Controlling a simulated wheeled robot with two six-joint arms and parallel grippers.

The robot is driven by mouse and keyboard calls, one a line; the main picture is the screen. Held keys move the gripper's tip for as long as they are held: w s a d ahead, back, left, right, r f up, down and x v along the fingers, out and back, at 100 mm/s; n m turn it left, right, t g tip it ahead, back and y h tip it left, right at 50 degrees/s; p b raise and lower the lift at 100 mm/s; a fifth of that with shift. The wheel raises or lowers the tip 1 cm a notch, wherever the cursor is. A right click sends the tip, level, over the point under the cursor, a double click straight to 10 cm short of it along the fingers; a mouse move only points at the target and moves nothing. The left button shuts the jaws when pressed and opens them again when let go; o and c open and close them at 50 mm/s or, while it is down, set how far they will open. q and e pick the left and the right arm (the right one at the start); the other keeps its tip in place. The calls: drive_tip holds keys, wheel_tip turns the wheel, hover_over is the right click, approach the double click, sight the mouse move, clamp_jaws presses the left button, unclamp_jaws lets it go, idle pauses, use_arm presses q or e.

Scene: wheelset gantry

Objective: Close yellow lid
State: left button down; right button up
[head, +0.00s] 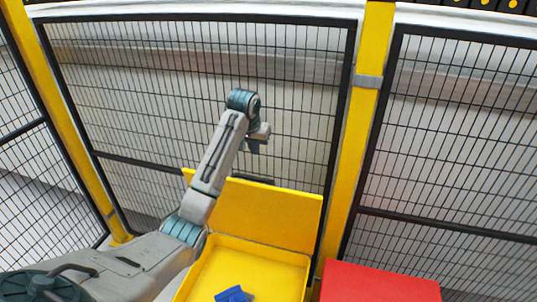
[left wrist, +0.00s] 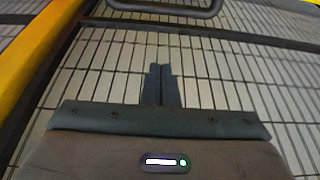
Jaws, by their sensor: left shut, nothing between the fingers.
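The yellow lid (head: 268,212) stands raised, tilted up at the back of the yellow box (head: 250,249), whose inside is open to view. A blue object (head: 233,294) lies in the box. My left arm comes in from the left and reaches up in front of the lid's left part. My left gripper (head: 254,146) is above the lid's top edge, apart from it, in front of the mesh fence. In the left wrist view the left gripper (left wrist: 160,70) has its fingers together with nothing between them. My right gripper is not in view.
A red box or lid (head: 378,284) is to the right of the yellow box. Behind stands a black mesh fence (head: 130,110) with yellow posts (head: 358,130), close behind the lid. The air above the open box is free.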

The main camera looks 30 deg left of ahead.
use_arm(q)
wheel_tip(320, 180, down, 9)
drive_tip(key=p, duration=0.7)
drive_tip(key=shift+s+r, duration=0.15)
idle(0.3)
